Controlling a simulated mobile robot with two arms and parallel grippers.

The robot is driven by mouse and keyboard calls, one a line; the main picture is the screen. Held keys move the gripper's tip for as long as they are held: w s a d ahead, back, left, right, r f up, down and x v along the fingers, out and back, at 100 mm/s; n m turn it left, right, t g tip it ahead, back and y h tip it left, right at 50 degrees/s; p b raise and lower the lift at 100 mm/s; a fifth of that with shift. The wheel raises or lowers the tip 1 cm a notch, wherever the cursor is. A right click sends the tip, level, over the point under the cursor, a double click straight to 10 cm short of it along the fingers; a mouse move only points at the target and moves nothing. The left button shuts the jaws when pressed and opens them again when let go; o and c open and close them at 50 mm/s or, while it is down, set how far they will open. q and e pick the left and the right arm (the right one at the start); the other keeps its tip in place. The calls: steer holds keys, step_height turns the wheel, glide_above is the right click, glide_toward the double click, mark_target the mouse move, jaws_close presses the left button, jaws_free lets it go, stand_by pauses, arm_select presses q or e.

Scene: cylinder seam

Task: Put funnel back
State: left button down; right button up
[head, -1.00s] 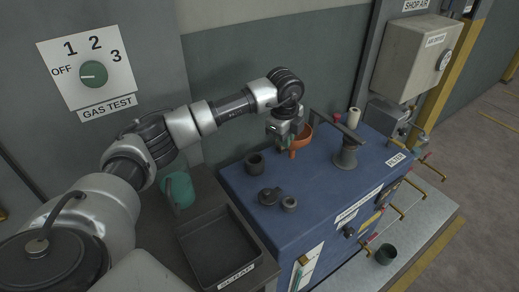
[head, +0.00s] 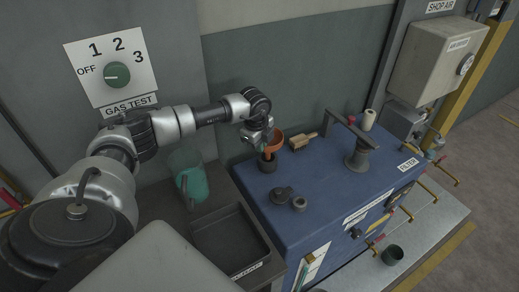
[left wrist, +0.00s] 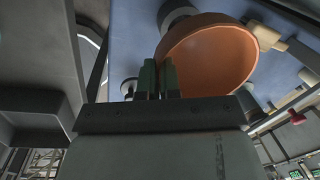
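The orange funnel (head: 275,142) is upright near the back left of the blue cabinet top. My left gripper (head: 265,141) is at the left side of its bowl. In the left wrist view, the funnel's bowl (left wrist: 212,55) opens toward the camera, and the two dark green fingers (left wrist: 160,80) are close together with its rim between them. The dark cup-like holder (head: 267,164) stands under the funnel, and the spout's lower end is at its mouth. I cannot tell how far the spout is inside. My right gripper is out of view.
A wooden brush (head: 303,140) lies right of the funnel. Dark round parts (head: 283,195) lie in front. A dark stand with a bar (head: 356,150) is farther right. A black tray (head: 230,238) and a green jug (head: 188,178) are at left.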

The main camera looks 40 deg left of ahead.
arm_select(q)
step_height(320, 180, down, 3)
steer(key=shift+f+p, duration=0.1)
steer(key=shift+p, duration=0.2)
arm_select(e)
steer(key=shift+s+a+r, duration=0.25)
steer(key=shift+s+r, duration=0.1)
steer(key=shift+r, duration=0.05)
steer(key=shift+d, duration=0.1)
arm_select(q)
steer(key=shift+f+b, duration=0.3)
steer(key=shift+f, duration=0.1)
steer(key=c, duration=1.3)
jaws_free()
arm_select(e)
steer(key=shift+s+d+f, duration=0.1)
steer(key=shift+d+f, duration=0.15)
arm_select(q)
steer(key=r, duration=0.4)
steer(key=s+r+b, duration=0.1)
steer(key=r, duration=0.3)
steer(key=r+b, duration=0.1)
steer(key=r, duration=0.4)
steer(key=shift+s, duration=0.25)
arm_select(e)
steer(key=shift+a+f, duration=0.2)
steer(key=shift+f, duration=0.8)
